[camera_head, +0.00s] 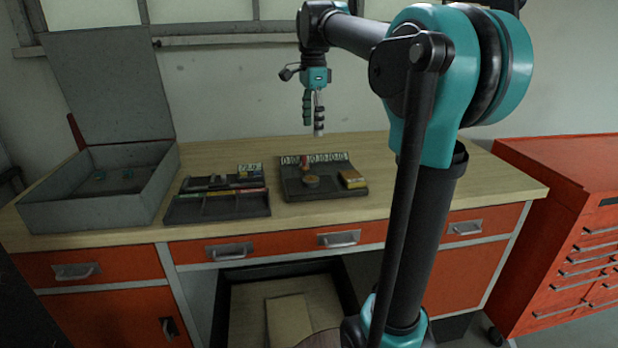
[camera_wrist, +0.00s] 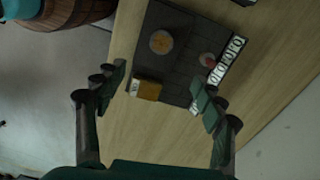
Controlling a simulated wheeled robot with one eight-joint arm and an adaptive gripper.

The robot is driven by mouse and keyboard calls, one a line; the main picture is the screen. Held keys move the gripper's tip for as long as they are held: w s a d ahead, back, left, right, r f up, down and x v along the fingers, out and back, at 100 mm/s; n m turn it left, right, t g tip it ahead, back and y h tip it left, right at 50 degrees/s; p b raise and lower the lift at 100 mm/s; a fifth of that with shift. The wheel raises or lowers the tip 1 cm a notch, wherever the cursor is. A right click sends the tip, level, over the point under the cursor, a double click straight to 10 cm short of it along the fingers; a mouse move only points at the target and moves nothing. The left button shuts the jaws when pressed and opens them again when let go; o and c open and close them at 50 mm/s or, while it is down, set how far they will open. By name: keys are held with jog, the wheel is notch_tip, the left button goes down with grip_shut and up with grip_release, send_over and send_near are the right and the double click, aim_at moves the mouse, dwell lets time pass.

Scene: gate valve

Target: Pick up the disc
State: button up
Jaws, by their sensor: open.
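The disc (camera_head: 311,181) is a small round tan-brown piece lying on a dark tray (camera_head: 290,187) on the wooden workbench. In the wrist view the disc (camera_wrist: 161,42) shows as an orange-brown circle near the top, beyond the fingertips. My gripper (camera_head: 313,118) hangs pointing down, well above the back part of the tray. In the wrist view my gripper (camera_wrist: 160,84) has its two fingers wide apart with nothing between them in its grasp. It does not touch the disc.
A yellow box (camera_head: 352,179) and a red upright piece (camera_head: 304,164) share the tray with the disc. A row of marked pieces (camera_head: 325,157) lines its back edge. A second dark tray (camera_head: 215,207) and an open grey metal box (camera_head: 95,205) stand to the left. Right bench top is clear.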

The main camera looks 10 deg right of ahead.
aim_at(311, 178)
jog(key=shift+m, duration=0.3)
jog(key=f, duration=1.6)
jog(key=shift+w+a+f, duration=0.1)
jog(key=shift+w+f, duration=0.05)
jog(key=shift+w, duration=0.05)
jog(key=shift+c, duration=0.4)
jog(key=c, duration=1.5)
